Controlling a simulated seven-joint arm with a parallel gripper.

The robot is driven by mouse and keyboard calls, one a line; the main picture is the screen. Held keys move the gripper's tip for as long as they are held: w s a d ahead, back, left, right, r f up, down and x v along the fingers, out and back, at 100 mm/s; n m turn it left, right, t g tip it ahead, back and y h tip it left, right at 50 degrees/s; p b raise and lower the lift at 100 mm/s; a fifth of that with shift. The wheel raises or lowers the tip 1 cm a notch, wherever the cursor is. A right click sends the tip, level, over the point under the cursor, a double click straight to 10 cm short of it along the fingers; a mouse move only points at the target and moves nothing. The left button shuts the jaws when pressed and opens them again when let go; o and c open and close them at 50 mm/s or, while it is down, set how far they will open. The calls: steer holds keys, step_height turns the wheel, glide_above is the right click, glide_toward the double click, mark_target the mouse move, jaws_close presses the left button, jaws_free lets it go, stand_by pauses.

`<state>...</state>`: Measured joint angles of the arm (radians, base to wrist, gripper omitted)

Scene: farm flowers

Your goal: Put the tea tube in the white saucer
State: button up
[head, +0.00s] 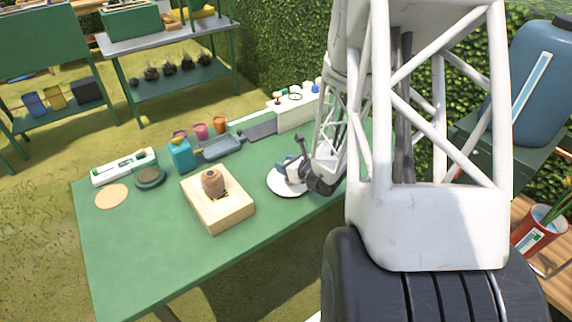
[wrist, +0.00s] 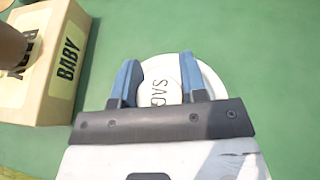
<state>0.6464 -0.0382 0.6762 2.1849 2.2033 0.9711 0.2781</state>
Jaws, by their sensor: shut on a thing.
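The tea tube (wrist: 160,92), a white round-topped piece with the letters "SAG" showing, is between the blue fingers of my gripper (wrist: 158,78) in the wrist view. My gripper is shut on it. The white saucer (wrist: 217,82) shows behind and around the tube, mostly to its right. In the head view the saucer (head: 278,187) lies on the green table, with my gripper (head: 293,173) over it. The tube is hard to make out there. I cannot tell whether the tube touches the saucer.
A teal container (head: 181,154), grey trays and small coloured pots stand behind. The table's front left is clear.

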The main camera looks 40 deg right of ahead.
steer(key=shift+f, duration=0.15)
steer(key=o, duration=0.9)
steer(key=shift+s+d+r, duration=0.2)
steer(key=shift+s+r, duration=0.3)
steer(key=shift+s, duration=0.15)
steer(key=shift+v, duration=5.25)
steer(key=shift+f, duration=0.1)
